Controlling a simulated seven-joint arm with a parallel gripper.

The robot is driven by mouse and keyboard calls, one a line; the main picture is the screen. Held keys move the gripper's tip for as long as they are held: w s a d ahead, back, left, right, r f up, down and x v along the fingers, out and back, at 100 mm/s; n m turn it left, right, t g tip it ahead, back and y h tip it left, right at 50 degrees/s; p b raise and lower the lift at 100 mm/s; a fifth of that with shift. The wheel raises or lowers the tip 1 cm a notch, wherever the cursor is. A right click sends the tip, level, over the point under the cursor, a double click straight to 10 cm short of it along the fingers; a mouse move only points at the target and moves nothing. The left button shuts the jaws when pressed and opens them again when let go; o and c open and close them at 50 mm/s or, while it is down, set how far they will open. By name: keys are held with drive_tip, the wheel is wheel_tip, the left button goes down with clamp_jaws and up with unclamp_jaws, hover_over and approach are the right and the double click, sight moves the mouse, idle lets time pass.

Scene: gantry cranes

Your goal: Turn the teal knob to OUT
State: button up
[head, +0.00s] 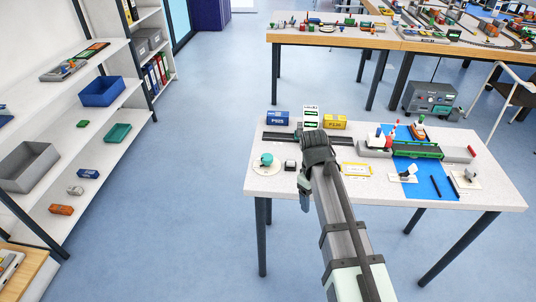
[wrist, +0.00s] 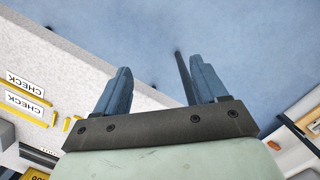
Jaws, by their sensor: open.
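The teal knob (head: 266,159) sits on a pale round plate (head: 262,170) near the left end of the white table. Any marks on that plate are too small to read, so I cannot tell where the knob points. My gripper (head: 304,203) hangs to the right of the knob, near the table's front edge, apart from it. In the wrist view my gripper (wrist: 158,75) is open, with two blue fingers apart and nothing between them. The knob does not show in the wrist view.
A small dark-and-white block (head: 290,165) stands between knob and gripper. Behind are a blue box (head: 278,118), a yellow box (head: 335,122) and a dark track (head: 280,137). A yellow-framed card (head: 357,169) lies right of my arm. The table's front left is clear.

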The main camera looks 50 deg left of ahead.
drive_tip(key=y, duration=0.2)
approach(267, 157)
wheel_tip(267, 157, down, 9)
drive_tip(key=shift+d+r, duration=0.1)
drive_tip(key=shift+r, duration=0.1)
drive_tip(key=shift+c, duration=0.3)
drive_tip(key=c, duration=1)
drive_tip(key=m, duration=1.1)
drive_tip(key=shift+s, duration=0.1)
drive_tip(key=shift+m, duration=0.4)
